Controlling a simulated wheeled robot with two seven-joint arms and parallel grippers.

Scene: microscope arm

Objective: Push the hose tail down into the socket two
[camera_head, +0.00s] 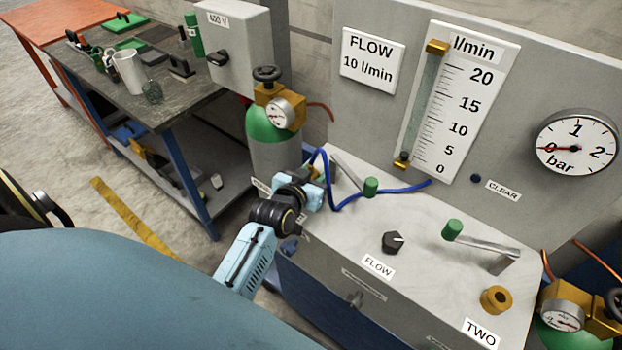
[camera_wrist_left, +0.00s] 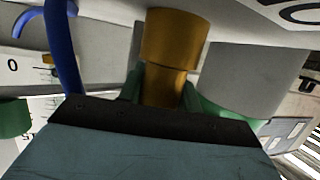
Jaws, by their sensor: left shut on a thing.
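The blue hose (camera_head: 340,203) runs from the panel foot to my left gripper (camera_head: 318,182), at the left end of the bench top. In the left wrist view, my left gripper (camera_wrist_left: 163,92) is shut on a brass hose tail (camera_wrist_left: 163,88). A wider brass collar (camera_wrist_left: 170,38) lines up with the tail; I cannot tell whether the tail is inside it. The hose also shows in the left wrist view (camera_wrist_left: 62,50). Socket two (camera_head: 496,299) is a brass ring at the right of the bench, by the TWO label (camera_head: 481,333), with its mouth empty. My right gripper is not in view.
Two green-knobbed levers (camera_head: 370,187) (camera_head: 453,229) and a black flow knob (camera_head: 393,242) stand on the bench top. The flow tube panel (camera_head: 455,100) rises behind. A gas cylinder (camera_head: 272,130) stands beyond the left end, another regulator (camera_head: 562,315) at the right.

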